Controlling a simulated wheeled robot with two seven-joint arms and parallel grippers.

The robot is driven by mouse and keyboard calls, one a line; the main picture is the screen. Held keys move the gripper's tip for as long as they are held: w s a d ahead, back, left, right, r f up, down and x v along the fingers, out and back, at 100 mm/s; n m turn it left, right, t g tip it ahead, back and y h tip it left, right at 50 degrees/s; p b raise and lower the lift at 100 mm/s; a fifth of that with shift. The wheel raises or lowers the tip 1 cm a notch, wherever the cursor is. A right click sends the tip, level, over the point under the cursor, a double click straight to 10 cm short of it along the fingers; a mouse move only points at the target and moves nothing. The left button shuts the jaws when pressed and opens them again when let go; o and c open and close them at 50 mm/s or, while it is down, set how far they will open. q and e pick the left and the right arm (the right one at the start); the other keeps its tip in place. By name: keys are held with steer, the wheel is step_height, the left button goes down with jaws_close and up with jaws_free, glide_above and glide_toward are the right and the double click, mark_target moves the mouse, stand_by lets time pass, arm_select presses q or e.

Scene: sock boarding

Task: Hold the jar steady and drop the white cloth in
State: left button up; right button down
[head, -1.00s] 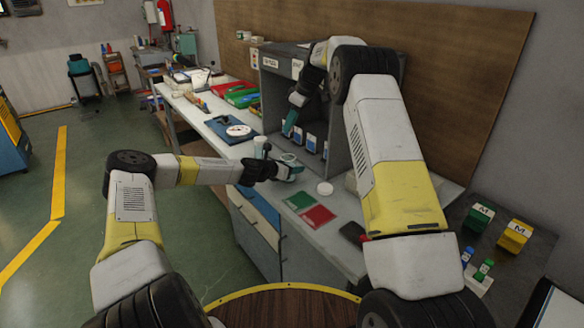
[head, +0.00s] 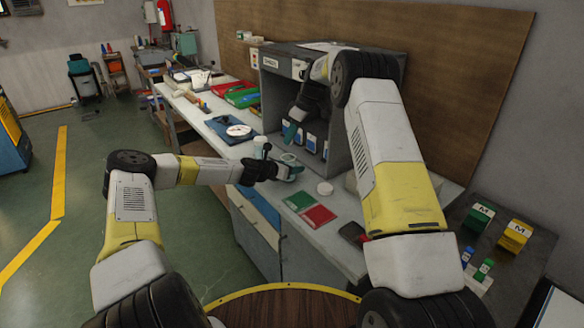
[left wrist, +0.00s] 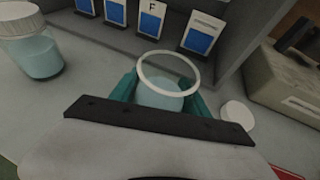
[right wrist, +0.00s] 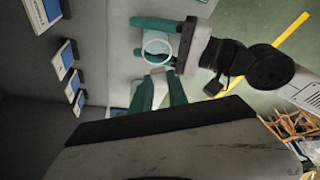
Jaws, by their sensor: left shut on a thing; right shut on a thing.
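A clear open jar (left wrist: 163,92) with a white rim stands upright on the bench. My left gripper (head: 288,172) is shut around its sides, with teal fingers on both sides in the left wrist view. My right gripper (head: 290,132) is above and behind the jar in the head view, fingers pointing down. In the right wrist view its teal fingers are shut on the white cloth (right wrist: 160,88), a small pale piece between them. The jar (right wrist: 157,46) shows just beyond those fingertips, its mouth open. The cloth is hidden in the head view.
A white lid (head: 324,188) lies on the bench right of the jar. A second, lidded jar (left wrist: 40,52) stands to the left. Blue-labelled packets (left wrist: 203,34) line the grey cabinet (head: 345,145) behind. Green (head: 299,201) and red (head: 318,215) squares lie in front.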

mark_target(292, 142)
steer(key=shift+f, duration=1.8)
steer(key=c, duration=1.2)
jaws_free()
steer(key=v, duration=0.7)
steer(key=shift+r, duration=0.25)
steer(key=shift+d, duration=0.1)
arm_select(q)
steer(key=o, duration=1.6)
